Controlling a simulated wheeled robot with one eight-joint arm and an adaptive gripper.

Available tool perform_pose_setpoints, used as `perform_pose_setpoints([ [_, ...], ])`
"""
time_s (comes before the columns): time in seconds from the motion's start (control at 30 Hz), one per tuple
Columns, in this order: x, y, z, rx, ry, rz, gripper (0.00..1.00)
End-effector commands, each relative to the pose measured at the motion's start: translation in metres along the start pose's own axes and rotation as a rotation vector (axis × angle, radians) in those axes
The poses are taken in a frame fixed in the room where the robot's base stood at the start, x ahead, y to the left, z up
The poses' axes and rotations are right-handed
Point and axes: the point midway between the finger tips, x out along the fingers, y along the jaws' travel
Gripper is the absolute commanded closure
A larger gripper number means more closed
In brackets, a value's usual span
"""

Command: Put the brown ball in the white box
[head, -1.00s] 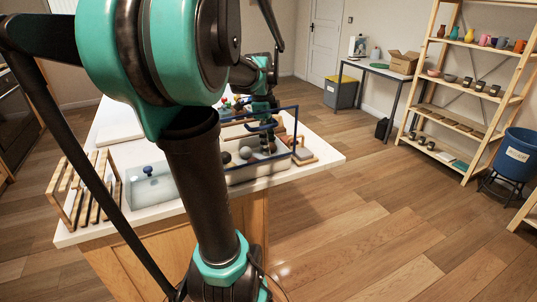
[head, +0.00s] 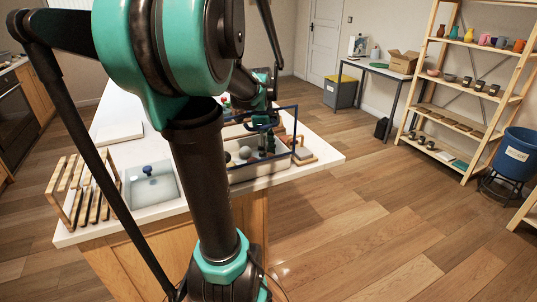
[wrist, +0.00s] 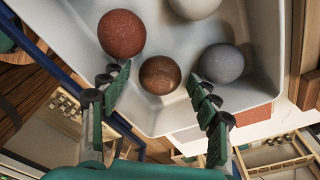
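A brown ball (wrist: 160,75) lies in a white tray (head: 262,170) on the worktop; the tray also fills the upper part of the wrist view (wrist: 265,45). A redder, speckled ball (wrist: 121,34) lies just left of it, a grey ball (wrist: 222,63) right, and a pale ball (wrist: 195,6) above. My gripper (wrist: 159,80) is open, its fingers on either side of the brown ball with gaps showing. In the head view my gripper (head: 266,148) reaches down into the tray. Another pale box (head: 165,192) with a blue knob-shaped thing (head: 147,170) stands left of the tray.
A blue frame (head: 296,125) rises around the tray. A wooden slatted rack (head: 68,190) stands at the worktop's left end. A wooden block (head: 303,156) lies right of the tray. My arm hides part of the worktop.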

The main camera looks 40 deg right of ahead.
Motion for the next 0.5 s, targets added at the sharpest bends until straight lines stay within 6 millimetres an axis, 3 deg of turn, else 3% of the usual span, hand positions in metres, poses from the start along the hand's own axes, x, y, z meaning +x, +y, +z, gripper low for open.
perform_pose_setpoints([
  [0.27, -0.002, 0.000, 0.000, 0.000, 0.000, 0.000, 0.38],
  [0.5, -0.029, 0.000, 0.000, -0.001, 0.000, 0.000, 0.38],
])
